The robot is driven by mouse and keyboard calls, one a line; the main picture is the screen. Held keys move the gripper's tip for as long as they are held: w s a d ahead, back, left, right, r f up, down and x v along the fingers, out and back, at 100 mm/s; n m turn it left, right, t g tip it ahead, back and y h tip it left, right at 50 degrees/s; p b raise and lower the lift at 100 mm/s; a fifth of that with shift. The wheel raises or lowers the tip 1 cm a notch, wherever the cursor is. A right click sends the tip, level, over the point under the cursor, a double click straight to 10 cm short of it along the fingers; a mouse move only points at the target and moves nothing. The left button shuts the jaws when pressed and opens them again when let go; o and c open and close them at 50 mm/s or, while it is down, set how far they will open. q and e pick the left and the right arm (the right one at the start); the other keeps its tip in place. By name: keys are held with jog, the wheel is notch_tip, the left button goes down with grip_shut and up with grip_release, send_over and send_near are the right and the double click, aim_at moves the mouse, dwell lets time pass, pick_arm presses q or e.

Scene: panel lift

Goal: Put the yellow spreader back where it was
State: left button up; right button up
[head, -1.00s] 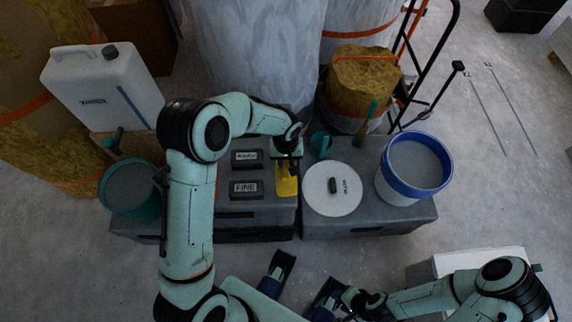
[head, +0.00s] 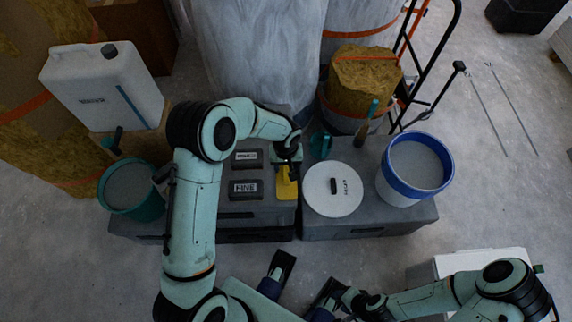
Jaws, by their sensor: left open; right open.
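The yellow spreader (head: 286,187) lies on the right part of the left grey box top (head: 262,215), right of the block labelled FINE. My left gripper (head: 288,168) is over its far end, pointing down, with its jaws open. Whether the fingers touch the spreader is hidden by the gripper body. My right gripper (head: 322,300) is open and empty, low in the picture near the floor in front of the boxes.
Two dark blocks (head: 245,189) sit left of the spreader. A white lid (head: 333,190) and a blue-rimmed bucket (head: 417,165) stand on the right box. A teal bucket (head: 132,188) and a white canister (head: 103,85) are at left.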

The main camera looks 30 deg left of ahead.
aim_at(286, 169)
pick_arm(q)
notch_tip(286, 169, up, 12)
jog(key=p, duration=0.1)
jog(key=shift+s+r+p, duration=0.15)
jog(key=shift+p, duration=0.25)
jog(key=shift+d, duration=0.1)
